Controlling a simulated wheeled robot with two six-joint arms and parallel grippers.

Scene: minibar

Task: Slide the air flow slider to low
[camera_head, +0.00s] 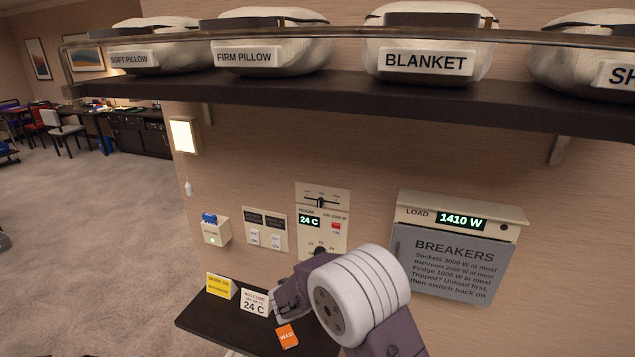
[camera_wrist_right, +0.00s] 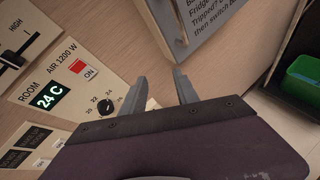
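The air control panel (camera_head: 322,222) is on the wall in the head view, with the air flow slider (camera_head: 321,202) across its top. The black slider knob appears near the middle of its track; its exact setting is hard to read. In the right wrist view the slider (camera_wrist_right: 12,59) is at the left edge, partly cut off, with HIGH printed near one end. My right gripper (camera_wrist_right: 158,87) is open and empty, its fingers apart, beyond the panel's dial side and away from the slider. In the head view the right gripper (camera_head: 290,297) is below the panel. My left gripper is not in view.
A black dial (camera_wrist_right: 106,106) and red switch (camera_wrist_right: 82,68) share the panel. The grey breaker box (camera_head: 445,260) juts out at right. A dark shelf (camera_head: 245,335) with cards lies below; a loaded shelf (camera_head: 300,92) is above.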

